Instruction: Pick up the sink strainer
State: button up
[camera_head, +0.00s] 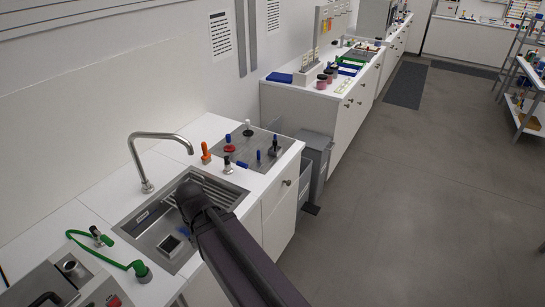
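The steel sink (138,219) is set in the white counter at the lower left. A small square piece with a grey rim and dark middle (170,244) sits on the sink floor near its front; it looks like the sink strainer, but it is too small to be sure. My dark arm reaches in from the bottom and its rounded joint covers part of the sink. My gripper does not show, so I cannot see its fingers or whether it holds anything.
A curved faucet (141,160) stands behind the sink. An orange bottle (206,152) and a grey panel with several small tools (262,146) are to the right. A green hose (110,261) lies at the left. Open floor (400,200) is on the right.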

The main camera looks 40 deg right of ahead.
aim_at(275, 150)
jog(key=u, duration=0.1)
jog(key=k, duration=1)
jog(key=z, duration=1.5)
jog(key=i, duration=1.7)
jog(key=z, duration=0.05)
